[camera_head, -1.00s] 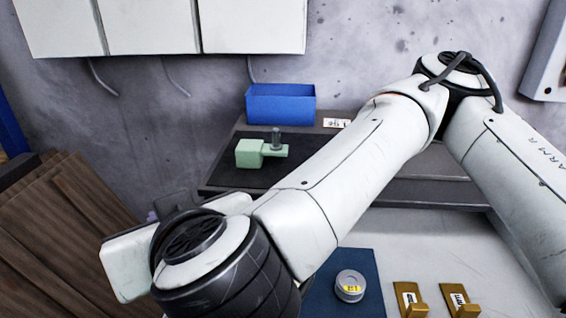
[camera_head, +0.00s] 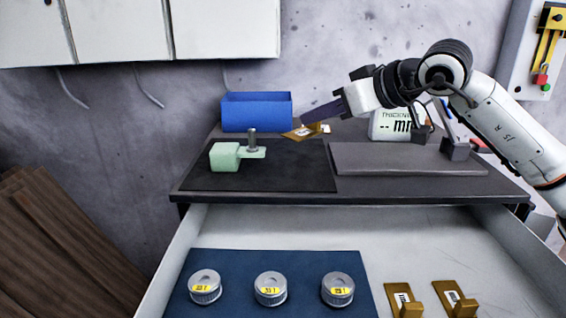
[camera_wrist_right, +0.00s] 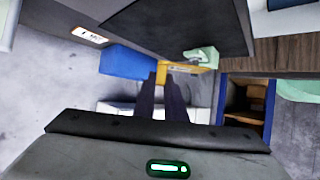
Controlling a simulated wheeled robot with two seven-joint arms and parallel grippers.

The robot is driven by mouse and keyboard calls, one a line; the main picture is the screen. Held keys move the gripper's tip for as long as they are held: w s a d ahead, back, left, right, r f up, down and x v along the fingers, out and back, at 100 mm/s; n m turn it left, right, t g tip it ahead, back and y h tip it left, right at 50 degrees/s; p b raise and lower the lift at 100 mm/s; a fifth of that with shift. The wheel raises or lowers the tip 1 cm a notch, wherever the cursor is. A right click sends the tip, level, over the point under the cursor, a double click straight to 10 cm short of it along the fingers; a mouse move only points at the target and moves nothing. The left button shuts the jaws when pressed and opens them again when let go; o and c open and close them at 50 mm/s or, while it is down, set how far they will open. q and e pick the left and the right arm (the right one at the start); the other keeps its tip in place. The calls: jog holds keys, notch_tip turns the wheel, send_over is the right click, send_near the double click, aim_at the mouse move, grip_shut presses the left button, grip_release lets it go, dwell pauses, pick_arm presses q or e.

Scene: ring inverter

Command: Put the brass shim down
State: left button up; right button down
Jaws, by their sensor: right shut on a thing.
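The brass shim (camera_head: 302,132) is a flat gold plate with a small label and an upright tab, held above the back of the bench, slightly tilted. My right gripper (camera_head: 318,120) is shut on it. In the right wrist view the shim (camera_wrist_right: 183,68) shows at the tips of my dark gripper fingers (camera_wrist_right: 160,95). The shim appears apart from the bench top and the black mat (camera_head: 300,170); its exact height is hard to tell. My left gripper is not in view.
A green fixture with a grey post (camera_head: 226,157) stands on the mat's left. A blue bin (camera_head: 256,112) is behind it. A grey plate (camera_head: 400,158) and thickness display (camera_head: 392,124) are right. The open drawer holds ring-shaped metal parts (camera_head: 271,290) and two brass shims (camera_head: 402,298).

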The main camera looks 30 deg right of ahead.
aim_at(322, 132)
notch_tip(322, 132, down, 4)
jog(key=shift+r+b, duration=0.1)
jog(key=shift+b, duration=0.5)
jog(key=shift+f, duration=0.65)
notch_tip(322, 132, down, 3)
jog(key=shift+f+b, duration=0.15)
jog(key=shift+b, duration=0.75)
jog(key=shift+f, duration=0.15)
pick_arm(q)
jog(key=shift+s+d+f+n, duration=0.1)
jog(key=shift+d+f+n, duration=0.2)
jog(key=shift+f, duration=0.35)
pick_arm(e)
jog(key=c, duration=1.8)
grip_release()
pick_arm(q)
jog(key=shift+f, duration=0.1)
